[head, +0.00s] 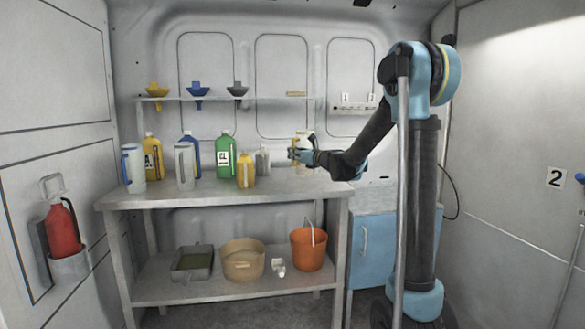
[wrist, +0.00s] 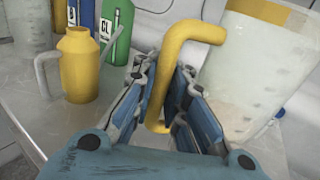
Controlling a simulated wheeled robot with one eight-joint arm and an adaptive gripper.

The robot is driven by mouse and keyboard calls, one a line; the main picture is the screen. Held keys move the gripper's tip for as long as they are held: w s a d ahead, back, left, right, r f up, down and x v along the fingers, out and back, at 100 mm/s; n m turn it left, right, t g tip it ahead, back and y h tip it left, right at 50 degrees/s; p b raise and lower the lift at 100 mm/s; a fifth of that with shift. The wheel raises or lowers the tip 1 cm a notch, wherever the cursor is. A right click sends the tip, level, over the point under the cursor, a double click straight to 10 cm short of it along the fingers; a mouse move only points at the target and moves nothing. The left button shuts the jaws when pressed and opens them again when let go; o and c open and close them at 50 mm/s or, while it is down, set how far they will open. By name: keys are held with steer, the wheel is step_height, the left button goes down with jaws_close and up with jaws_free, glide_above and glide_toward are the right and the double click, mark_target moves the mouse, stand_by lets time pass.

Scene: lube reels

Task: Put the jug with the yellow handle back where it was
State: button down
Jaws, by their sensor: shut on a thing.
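The jug with the yellow handle is a translucent, whitish measuring jug. In the wrist view the jug (wrist: 245,75) fills the upper right, and its bent yellow handle (wrist: 180,50) passes between my fingers. My gripper (wrist: 168,105) is shut on this handle. In the head view the jug (head: 302,145) shows at the right part of the workbench (head: 230,188), partly behind my gripper (head: 297,155). It looks roughly upright; I cannot tell whether its base touches the bench.
A shelf (head: 220,98) with funnels hangs above. The bench's front right is clear.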

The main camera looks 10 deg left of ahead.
mark_target(294, 163)
steer(key=shift+f, duration=2.15)
steer(key=c, duration=1.6)
jaws_free()
